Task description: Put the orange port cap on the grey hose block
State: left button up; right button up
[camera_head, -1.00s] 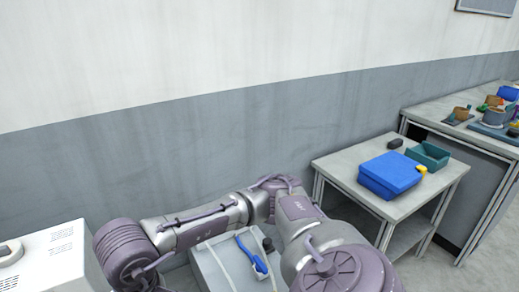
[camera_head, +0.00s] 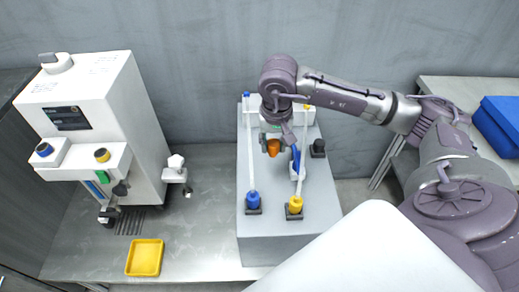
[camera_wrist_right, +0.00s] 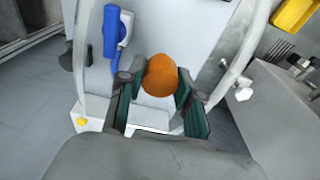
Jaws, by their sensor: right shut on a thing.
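The orange port cap (camera_head: 273,147) is held in my right gripper (camera_head: 274,141) above the far part of the grey hose block (camera_head: 282,222). In the right wrist view the orange cap (camera_wrist_right: 160,75) sits between the two dark green fingers, which are shut on it. The top of the grey hose block (camera_wrist_right: 168,35) shows behind the cap. I cannot tell how far the cap is from the block, and no port under it shows. My left gripper is not in view.
White hoses run along the block to a blue fitting (camera_head: 253,201) and a yellow fitting (camera_head: 295,205). A blue-handled part (camera_wrist_right: 111,30) and a dark knob (camera_head: 318,148) stand near the gripper.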

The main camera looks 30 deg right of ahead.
jog(key=w+f, duration=0.1)
jog(key=w, duration=0.1)
jog(key=w+d+f, duration=0.1)
jog(key=w+f, duration=0.1)
jog(key=w, duration=0.1)
jog(key=w+f, duration=0.2)
jog(key=w, duration=0.1)
jog(key=shift+w+d+f, duration=0.1)
jog(key=shift+w+d, duration=0.05)
jog(key=shift+d, duration=0.05)
notch_tip(320, 180, down, 3)
jog(key=shift+f+b, duration=0.1)
jog(key=shift+b, duration=0.3)
jog(key=shift+f, duration=0.35)
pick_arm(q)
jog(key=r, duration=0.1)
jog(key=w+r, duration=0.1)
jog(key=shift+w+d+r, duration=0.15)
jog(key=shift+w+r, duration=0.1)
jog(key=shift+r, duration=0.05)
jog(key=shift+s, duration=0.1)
pick_arm(e)
jog(key=shift+f, duration=0.1)
jog(key=o, duration=0.9)
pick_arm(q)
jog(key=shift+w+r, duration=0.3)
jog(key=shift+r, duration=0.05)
